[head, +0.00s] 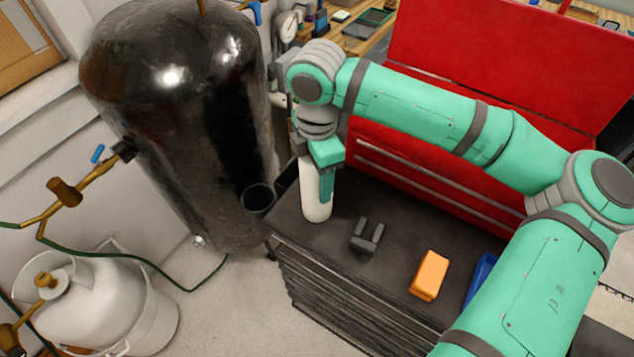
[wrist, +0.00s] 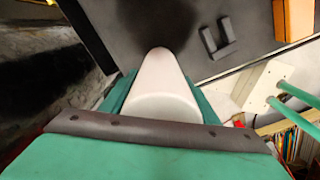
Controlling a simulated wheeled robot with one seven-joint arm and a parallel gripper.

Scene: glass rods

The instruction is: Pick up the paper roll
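The white paper roll (head: 316,196) is upright near the left corner of the dark cabinet top (head: 335,262). Its lower end is at or just above the surface; I cannot tell which. My gripper (head: 327,158) points down over its upper part, with the green fingers on either side. In the wrist view, the paper roll (wrist: 165,85) fills the space between the two fingers, which press close against both its sides. My gripper (wrist: 163,100) looks shut on it. The fingers hide part of the roll's sides.
A dark grey bracket-like piece (head: 367,236), an orange block (head: 429,275) and a blue item (head: 481,278) lie to the right on the cabinet top. A red tool chest (head: 450,190) stands behind. A large black tank (head: 185,120) stands close at left, with a white gas cylinder (head: 100,305) below.

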